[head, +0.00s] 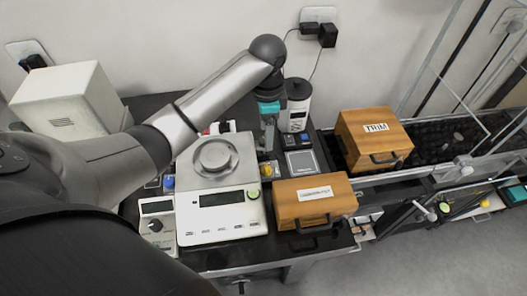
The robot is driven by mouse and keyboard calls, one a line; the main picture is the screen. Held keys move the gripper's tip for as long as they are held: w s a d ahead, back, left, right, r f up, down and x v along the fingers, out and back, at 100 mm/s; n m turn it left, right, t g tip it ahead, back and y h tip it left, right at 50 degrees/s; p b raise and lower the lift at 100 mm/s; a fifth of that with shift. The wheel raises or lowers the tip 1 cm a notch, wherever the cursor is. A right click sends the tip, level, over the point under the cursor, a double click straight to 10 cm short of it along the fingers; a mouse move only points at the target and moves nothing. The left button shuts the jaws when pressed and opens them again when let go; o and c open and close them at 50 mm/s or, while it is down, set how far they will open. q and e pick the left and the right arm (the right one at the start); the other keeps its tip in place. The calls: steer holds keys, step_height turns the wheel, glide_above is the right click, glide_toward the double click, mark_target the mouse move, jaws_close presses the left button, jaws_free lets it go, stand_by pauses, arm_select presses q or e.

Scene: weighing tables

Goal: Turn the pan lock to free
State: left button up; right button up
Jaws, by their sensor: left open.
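A white balance (222,218) with a round metal pan (212,157) and a dark display stands on the dark table. A small green-ringed knob (253,194) sits on its right front. A grey box with a black knob (156,226) stands at its left. I cannot tell which knob is the pan lock, nor read its setting. My left gripper (267,148) points down, open, to the right of the pan. A small yellow part (267,168) shows just below its fingers; I cannot tell whether they touch. My right gripper is out of view.
A wooden drawer box (312,203) stands right of the balance, and a wooden box labelled TRIM (374,138) is farther right. A white canister (297,104) and a small grey device (301,163) are close to my gripper. A white box (68,98) stands at left.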

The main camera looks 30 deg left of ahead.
arm_select(q)
glide_above(266, 168)
step_height(266, 168, down, 5)
step_height(266, 168, down, 8)
steer(key=b, duration=0.2)
steer(key=shift+f+b, duration=0.2)
steer(key=shift+b, duration=0.1)
steer(key=shift+f, duration=0.8)
jaws_close()
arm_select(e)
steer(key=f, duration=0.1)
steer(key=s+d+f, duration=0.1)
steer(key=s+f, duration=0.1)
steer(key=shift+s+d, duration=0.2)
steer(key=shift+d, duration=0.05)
